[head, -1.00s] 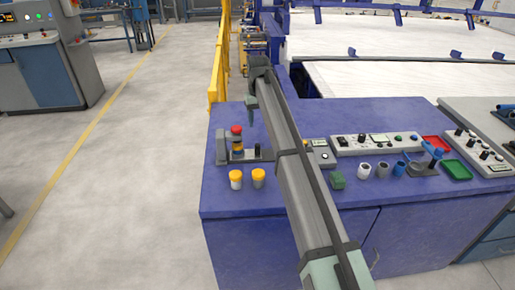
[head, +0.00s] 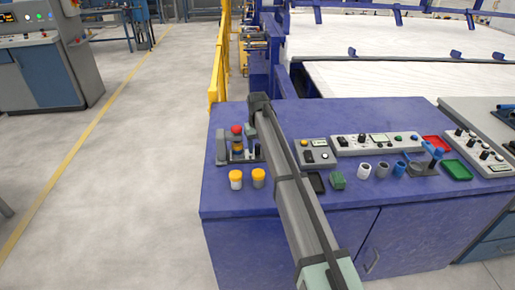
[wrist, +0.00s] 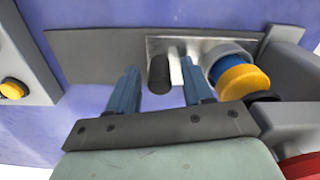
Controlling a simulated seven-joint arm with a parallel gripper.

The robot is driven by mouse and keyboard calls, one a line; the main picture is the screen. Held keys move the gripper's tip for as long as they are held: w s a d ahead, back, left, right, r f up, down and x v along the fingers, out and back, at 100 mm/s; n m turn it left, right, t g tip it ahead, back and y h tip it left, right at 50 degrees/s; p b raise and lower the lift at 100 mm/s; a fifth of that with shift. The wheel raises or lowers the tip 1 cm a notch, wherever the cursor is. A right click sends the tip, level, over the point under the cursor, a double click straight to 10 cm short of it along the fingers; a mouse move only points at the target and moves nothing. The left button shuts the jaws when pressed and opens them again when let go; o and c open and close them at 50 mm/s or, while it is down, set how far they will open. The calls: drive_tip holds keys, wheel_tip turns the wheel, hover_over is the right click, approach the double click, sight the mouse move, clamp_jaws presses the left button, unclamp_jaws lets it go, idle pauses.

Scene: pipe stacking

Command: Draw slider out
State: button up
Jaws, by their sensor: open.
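The slider fixture (head: 222,148) is a grey device on the blue bench's left part, with a red, yellow and dark stack on it. In the wrist view, a black cylindrical knob (wrist: 159,75) stands by a shiny metal plate (wrist: 175,46) on a long grey base (wrist: 95,47); it looks like the slider's handle. My gripper (wrist: 161,85) is open, one blue finger on each side of the knob. I cannot tell whether either finger touches it. In the head view my arm hides part of the fixture's right side.
A blue and yellow round part (wrist: 240,82) sits close beside the right finger. Two yellow-capped jars (head: 236,180) stand in front of the fixture.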

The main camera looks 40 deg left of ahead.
drive_tip(key=shift+f, duration=0.45)
clamp_jaws()
idle(0.5)
